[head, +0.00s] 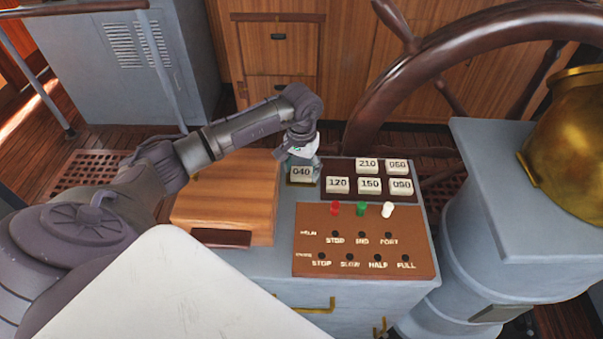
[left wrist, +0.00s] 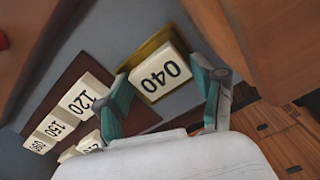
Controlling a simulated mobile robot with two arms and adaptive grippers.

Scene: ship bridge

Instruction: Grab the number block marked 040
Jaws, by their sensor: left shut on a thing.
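The white number block marked 040 (head: 301,175) is on a small brass-edged plate (head: 290,184) on the grey console, beside the dark tray of other number blocks. My right gripper is not in view.
Several blocks, including 120 (head: 337,185), 150 (head: 369,185) and 210 (head: 367,165), lie in the dark tray (head: 345,165) just right. A wooden box (head: 225,195) stands close left. In front is a brown panel (head: 365,240) with pegs. The ship's wheel (head: 400,70) rises behind.

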